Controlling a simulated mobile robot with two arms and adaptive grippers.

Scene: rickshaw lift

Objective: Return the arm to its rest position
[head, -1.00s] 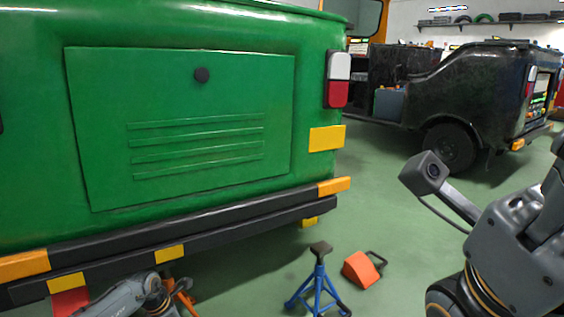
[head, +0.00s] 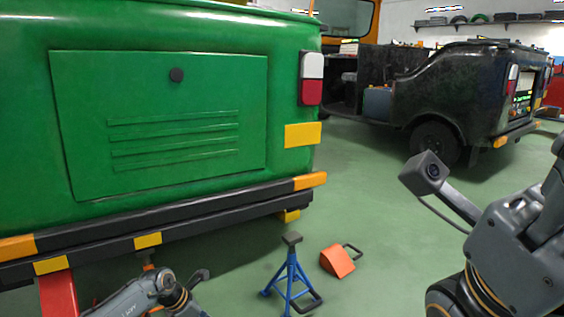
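My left arm (head: 150,292) enters at the bottom left, low beside the green rickshaw's (head: 285,90) rear bumper (head: 200,221). Its gripper (head: 200,277) is only partly in view, dark and small, and its finger state cannot be made out. My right arm (head: 520,240) is folded up at the right edge, with a camera-like block (head: 426,172) on a bracket pointing toward the picture's middle. The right gripper's fingers are not visible.
A blue jack stand (head: 290,272) stands on the green floor behind the bumper. An orange wheel chock (head: 338,261) lies beside it. A red post (head: 58,293) is under the bumper at left. A black rickshaw (head: 420,100) is parked behind, with open floor between.

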